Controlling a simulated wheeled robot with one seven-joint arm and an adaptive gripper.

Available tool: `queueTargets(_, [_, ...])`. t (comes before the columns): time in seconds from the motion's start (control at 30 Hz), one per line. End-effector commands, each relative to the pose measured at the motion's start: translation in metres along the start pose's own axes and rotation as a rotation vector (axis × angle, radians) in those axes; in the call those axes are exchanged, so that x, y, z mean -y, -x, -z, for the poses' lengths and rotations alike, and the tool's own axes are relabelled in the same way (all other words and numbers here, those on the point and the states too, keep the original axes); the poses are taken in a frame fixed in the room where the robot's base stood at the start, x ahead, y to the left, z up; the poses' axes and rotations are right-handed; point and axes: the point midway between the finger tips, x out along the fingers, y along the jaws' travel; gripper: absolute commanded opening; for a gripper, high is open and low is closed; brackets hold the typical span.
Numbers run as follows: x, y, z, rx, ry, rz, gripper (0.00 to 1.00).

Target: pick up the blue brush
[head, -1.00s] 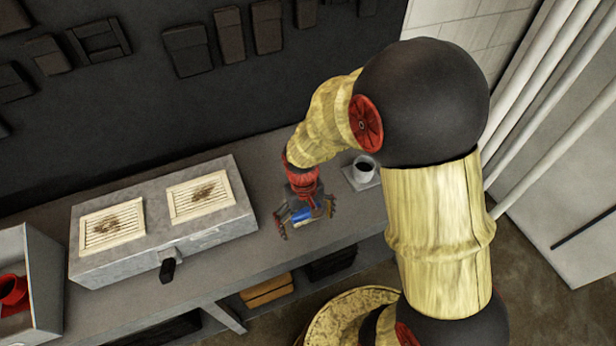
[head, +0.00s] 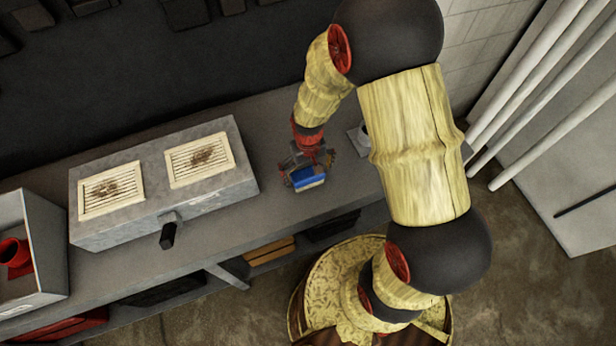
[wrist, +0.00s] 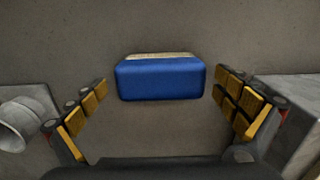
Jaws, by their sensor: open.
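The blue brush (head: 307,179) lies on the grey bench top (head: 330,210), to the right of a grey metal box. In the wrist view the brush (wrist: 160,79) is a blue block with a pale strip along its far side. My gripper (head: 308,172) is above the brush in the head view and covers part of it. In the wrist view my gripper (wrist: 162,100) is open, with one yellow-padded finger to each side of the brush and a gap on both sides. I cannot tell the remaining height.
The grey box (head: 160,190) with two vented panels stands left of my gripper. An open bin with a red item (head: 14,254) is at far left.

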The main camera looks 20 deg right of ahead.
Motion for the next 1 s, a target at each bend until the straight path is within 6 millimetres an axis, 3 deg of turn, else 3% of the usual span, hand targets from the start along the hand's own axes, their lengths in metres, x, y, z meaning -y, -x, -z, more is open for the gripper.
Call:
queueTargets(0.33, [0.0003,-0.0077,0.0003,-0.001,0.000,0.000,1.00])
queueTargets(1.0, [0.0003,-0.0077,0.0001,-0.001,0.000,0.000,0.62])
